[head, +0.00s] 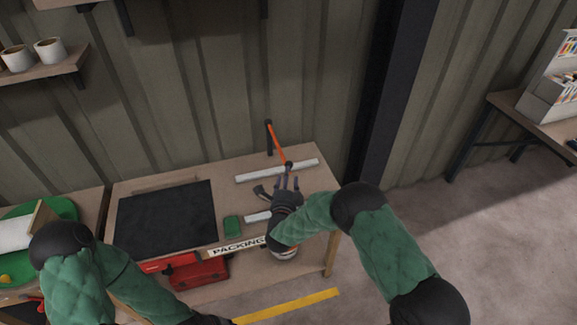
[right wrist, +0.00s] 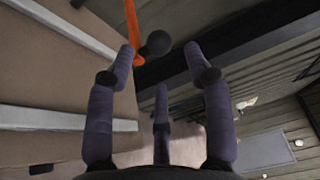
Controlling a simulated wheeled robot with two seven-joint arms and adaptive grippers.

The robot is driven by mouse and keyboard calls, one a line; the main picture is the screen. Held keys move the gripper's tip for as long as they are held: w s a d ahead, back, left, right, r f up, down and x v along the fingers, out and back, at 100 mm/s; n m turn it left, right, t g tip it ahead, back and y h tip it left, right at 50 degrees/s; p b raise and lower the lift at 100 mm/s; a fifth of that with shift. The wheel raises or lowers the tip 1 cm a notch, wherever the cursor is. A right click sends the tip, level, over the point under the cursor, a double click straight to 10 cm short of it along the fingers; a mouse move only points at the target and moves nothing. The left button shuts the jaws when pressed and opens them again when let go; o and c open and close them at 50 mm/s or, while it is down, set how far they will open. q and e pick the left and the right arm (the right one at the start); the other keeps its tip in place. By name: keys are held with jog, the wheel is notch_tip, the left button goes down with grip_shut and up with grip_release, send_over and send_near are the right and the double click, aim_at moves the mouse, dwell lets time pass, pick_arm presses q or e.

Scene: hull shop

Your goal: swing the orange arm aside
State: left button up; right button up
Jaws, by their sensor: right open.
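The orange arm (head: 277,143) is a thin bar that slopes from the top of a dark post (head: 268,138) at the back of the packing table down toward the front right. A black knob sits at its near end; in the right wrist view the knob (right wrist: 158,43) shows beside the orange bar (right wrist: 131,20). My right gripper (head: 288,172) is open at that near end. In the right wrist view its spread fingers stand on either side of the knob, and I cannot tell whether they touch it. My left arm shows at lower left; its gripper is out of view.
The packing table (head: 205,170) holds a black mat (head: 165,218), a green item (head: 232,226) and a long white bar (head: 277,171) near the orange arm. A red box (head: 200,272) is below the table's front. A dark column (head: 393,90) stands right of the table.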

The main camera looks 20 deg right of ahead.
aim_at(289, 164)
jog(key=b+x, duration=0.1)
jog(key=x, duration=0.5)
jog(key=shift+w+d, duration=0.15)
jog(key=shift+w, duration=0.25)
jog(key=shift+c, duration=0.3)
grip_shut()
